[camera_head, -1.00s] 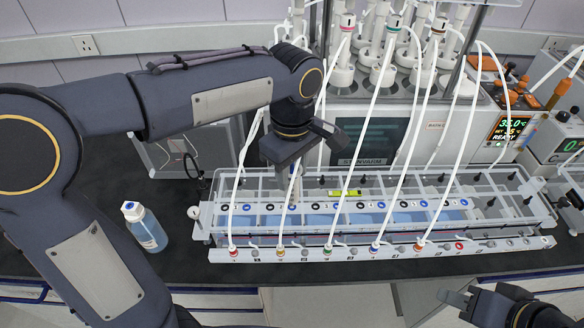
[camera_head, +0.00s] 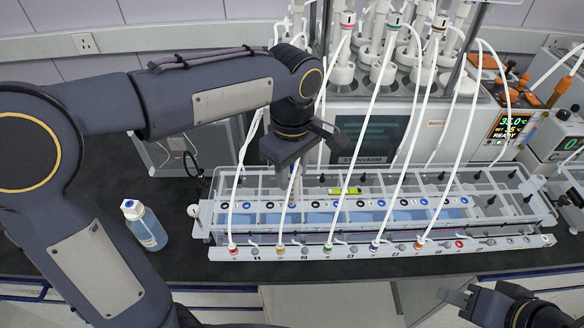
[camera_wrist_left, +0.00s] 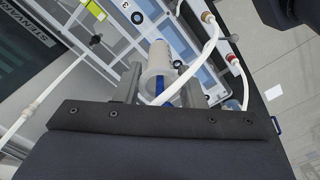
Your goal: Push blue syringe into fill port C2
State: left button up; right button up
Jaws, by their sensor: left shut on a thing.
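My left gripper (camera_head: 292,172) points down over the left part of the clear-framed rack (camera_head: 380,180). In the left wrist view its fingers (camera_wrist_left: 165,88) are shut on the syringe (camera_wrist_left: 157,62), a whitish barrel with a blue part (camera_wrist_left: 160,93). The syringe's lower end is near the rack's row of numbered ports (camera_head: 338,205); I cannot tell whether it is in a port. A blue-ringed port (camera_wrist_left: 137,17) shows close by in the wrist view. The C2 label is too small to read. My right gripper (camera_head: 456,300) is at the lower right, apart from the rack, its opening unclear.
White tubes hang down to coloured fittings along the front rail (camera_head: 300,253). A bottle of blue liquid (camera_head: 147,228) stands left of the rack. The heater unit (camera_head: 368,135) stands behind.

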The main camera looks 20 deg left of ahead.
pick_arm(q)
jog(key=shift+f+b, duration=0.5)
jog(key=shift+f, duration=0.15)
dwell(0.8)
jog(key=o, duration=1)
notch_tip(320, 180, up, 8)
jog(key=shift+f, duration=0.1)
dwell(0.3)
